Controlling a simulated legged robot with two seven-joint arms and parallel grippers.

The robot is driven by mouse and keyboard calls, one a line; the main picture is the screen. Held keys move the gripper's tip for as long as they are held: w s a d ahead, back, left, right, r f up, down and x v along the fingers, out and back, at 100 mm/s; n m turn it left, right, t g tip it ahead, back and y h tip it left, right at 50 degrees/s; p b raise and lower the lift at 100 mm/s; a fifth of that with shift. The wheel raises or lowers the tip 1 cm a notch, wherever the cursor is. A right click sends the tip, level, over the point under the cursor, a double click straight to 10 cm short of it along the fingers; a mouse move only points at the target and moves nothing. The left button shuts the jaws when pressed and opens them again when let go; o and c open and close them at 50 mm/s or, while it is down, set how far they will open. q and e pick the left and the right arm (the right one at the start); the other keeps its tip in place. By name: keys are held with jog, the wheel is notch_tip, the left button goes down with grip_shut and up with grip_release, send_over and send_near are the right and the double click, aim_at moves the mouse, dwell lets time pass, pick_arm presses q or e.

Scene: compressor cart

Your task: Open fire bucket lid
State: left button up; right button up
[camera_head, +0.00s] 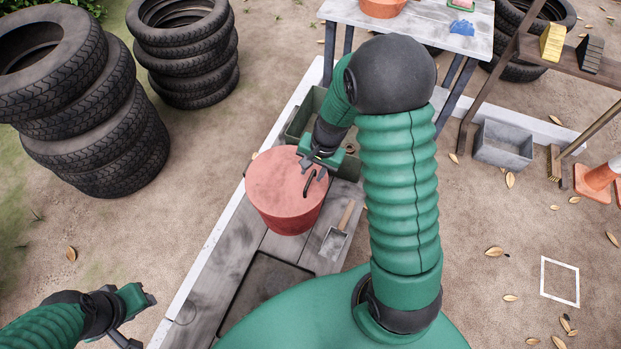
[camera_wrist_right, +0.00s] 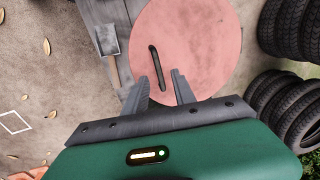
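The red fire bucket (camera_head: 288,215) stands on the wooden deck in the head view, with its round pink-red lid (camera_head: 277,180) on top. The lid (camera_wrist_right: 200,35) also fills the upper middle of the wrist view, with a dark bar handle (camera_wrist_right: 157,67) across it. My right gripper (camera_head: 312,177) is over the right side of the lid, close to the handle (camera_head: 308,184).
A small shovel (camera_head: 335,240) lies right of the bucket. A green bin (camera_head: 305,120) stands behind it. Stacked tyres (camera_head: 100,130) stand at the left. A table (camera_head: 420,30), a grey box (camera_head: 503,145) and a traffic cone (camera_head: 600,175) are at the back and right.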

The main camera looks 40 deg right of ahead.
aim_at(310, 179)
jog(key=f, duration=0.3)
jog(key=shift+w+d+f, duration=0.1)
jog(key=shift+w+f, duration=0.15)
jog(key=shift+a+r, duration=0.1)
jog(key=shift+a, duration=0.1)
jog(key=shift+c, duration=1.2)
grip_shut()
jog(key=shift+d, duration=0.1)
